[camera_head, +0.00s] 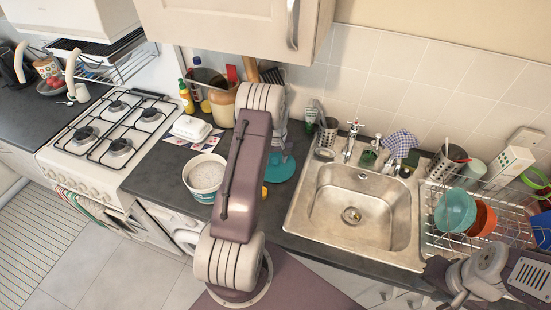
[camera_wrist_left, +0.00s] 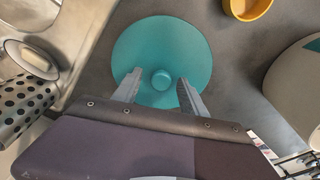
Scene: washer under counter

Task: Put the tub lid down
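The teal round tub lid (camera_head: 281,168) lies flat on the dark counter, just left of the sink, partly hidden by my left arm. In the left wrist view the lid (camera_wrist_left: 160,35) shows its small round knob (camera_wrist_left: 161,79) facing up. My left gripper (camera_wrist_left: 158,92) is open, with its fingers apart on either side of the knob and gaps to it. The white tub (camera_head: 205,174) stands open to the left, with pale contents; its side (camera_wrist_left: 302,85) shows at right in the wrist view. My right gripper (camera_head: 450,282) is low at the right; its fingers are unclear.
The steel sink (camera_head: 352,212) lies right of the lid. A dish rack (camera_head: 450,245) with bowls stands beyond it. A small yellow-orange dish (camera_wrist_left: 248,8) sits near the lid. A dotted metal holder (camera_wrist_left: 20,100) is beside the sink. A white butter dish (camera_head: 191,128) stands behind the tub.

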